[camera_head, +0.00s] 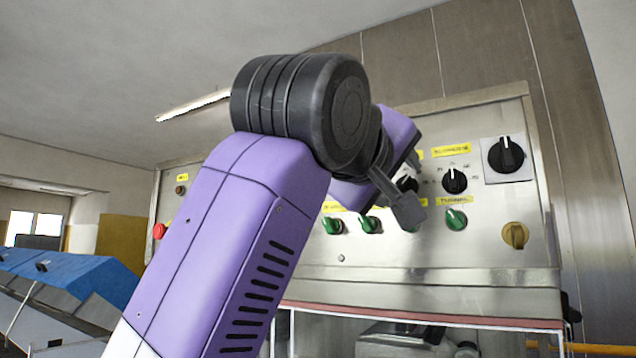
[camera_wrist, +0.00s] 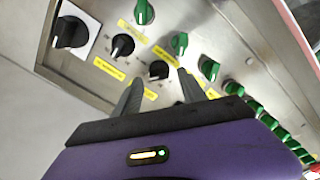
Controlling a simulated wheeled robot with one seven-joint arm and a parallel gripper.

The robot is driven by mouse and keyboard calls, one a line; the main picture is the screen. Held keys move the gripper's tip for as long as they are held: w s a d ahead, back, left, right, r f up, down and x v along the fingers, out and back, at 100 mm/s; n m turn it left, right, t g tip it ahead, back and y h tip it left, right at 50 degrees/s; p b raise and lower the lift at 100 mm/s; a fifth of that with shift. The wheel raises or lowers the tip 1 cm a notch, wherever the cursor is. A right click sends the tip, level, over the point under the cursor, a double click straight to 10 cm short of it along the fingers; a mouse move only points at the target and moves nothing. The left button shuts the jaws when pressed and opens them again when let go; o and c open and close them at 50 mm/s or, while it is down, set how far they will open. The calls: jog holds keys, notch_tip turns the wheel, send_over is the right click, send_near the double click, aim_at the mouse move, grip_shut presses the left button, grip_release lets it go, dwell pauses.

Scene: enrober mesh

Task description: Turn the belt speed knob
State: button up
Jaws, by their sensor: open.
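The metal control panel (camera_head: 380,265) carries two small black dial knobs; their labels are too blurred to read, so I cannot tell which is the belt speed knob. The left dial knob (camera_head: 407,184) is partly hidden by my gripper (camera_head: 408,187). In the wrist view, this dial knob (camera_wrist: 159,70) shows just beyond and between my open fingertips (camera_wrist: 160,79); contact cannot be told. The other dial knob (camera_head: 454,180) stands to its right, clear of the fingers, and also shows in the wrist view (camera_wrist: 122,47). My gripper is open and empty.
A large black rotary switch (camera_head: 506,155) is at the panel's upper right. Several green switches, one at right (camera_head: 456,219), line the row below. A yellow knob (camera_head: 515,235) is at lower right, a red button (camera_head: 159,231) at far left.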

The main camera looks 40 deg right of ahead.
jog(key=shift+w+d, duration=0.15)
jog(key=shift+d, duration=0.15)
grip_shut()
jog(key=shift+n, duration=0.3)
jog(key=n+b, duration=0.1)
jog(key=n, duration=0.2)
jog(key=shift+f, duration=0.15)
jog(key=shift+n+b, duration=0.6)
jog(key=shift+n, duration=1.5)
